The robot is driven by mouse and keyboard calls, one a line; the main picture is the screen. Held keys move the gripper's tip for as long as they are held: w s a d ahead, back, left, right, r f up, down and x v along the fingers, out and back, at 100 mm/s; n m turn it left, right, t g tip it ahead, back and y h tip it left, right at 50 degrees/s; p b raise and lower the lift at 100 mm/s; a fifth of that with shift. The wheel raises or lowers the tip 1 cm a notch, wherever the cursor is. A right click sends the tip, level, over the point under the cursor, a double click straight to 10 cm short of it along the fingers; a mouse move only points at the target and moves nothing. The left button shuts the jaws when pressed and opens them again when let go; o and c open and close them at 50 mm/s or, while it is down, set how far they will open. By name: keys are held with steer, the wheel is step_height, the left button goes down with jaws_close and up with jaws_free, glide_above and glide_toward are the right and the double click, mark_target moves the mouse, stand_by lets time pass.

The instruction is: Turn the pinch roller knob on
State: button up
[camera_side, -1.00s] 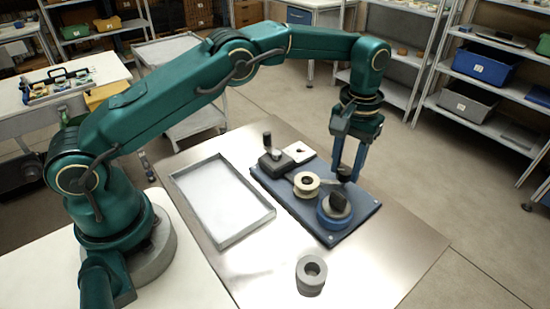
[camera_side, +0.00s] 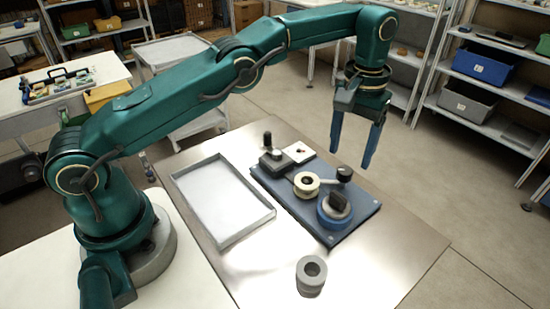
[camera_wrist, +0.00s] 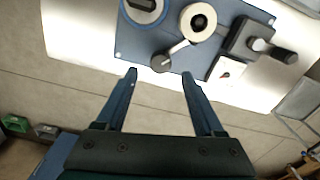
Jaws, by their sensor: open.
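The blue base board (camera_side: 280,193) carries a cream roller (camera_side: 306,183) with a pale lever arm running to a small black knob (camera_side: 344,174). In the wrist view the cream roller (camera_wrist: 199,22) and the lever's black knob (camera_wrist: 160,63) also show. A blue round dial with a thick black grip (camera_side: 337,203) stands in front of the roller, cut off in the wrist view (camera_wrist: 143,6). No label shows which one is the pinch roller knob. My gripper (camera_side: 350,160) is open and empty, above and apart from the lever knob; its fingers straddle that knob's line in the wrist view (camera_wrist: 159,74).
A dark block with a crank handle (camera_side: 270,154) and a white plate (camera_side: 299,152) sit at the board's far end. A shallow grey tray (camera_side: 244,237) lies left of the board. A grey ring-shaped cylinder (camera_side: 311,276) stands on the metal table in front. The table's right front is clear.

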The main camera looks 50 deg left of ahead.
steer(key=shift+s+r, duration=0.1)
steer(key=shift+r, duration=0.4)
steer(key=shift+a, duration=0.1)
steer(key=s+a+r+t, duration=0.2)
steer(key=r, duration=0.6)
steer(key=s+a+r+t, duration=0.1)
steer(key=s+a+r, duration=0.1)
steer(key=r, duration=0.6)
steer(key=s+a+r+t, duration=0.1)
steer(key=s+a+r, duration=0.15)
steer(key=s, duration=0.55)
steer(key=s+f+m+t, duration=0.1)
steer(key=s+f+m, duration=0.1)
steer(key=s+f, duration=0.9)
steer(key=shift+a+f+t, duration=0.3)
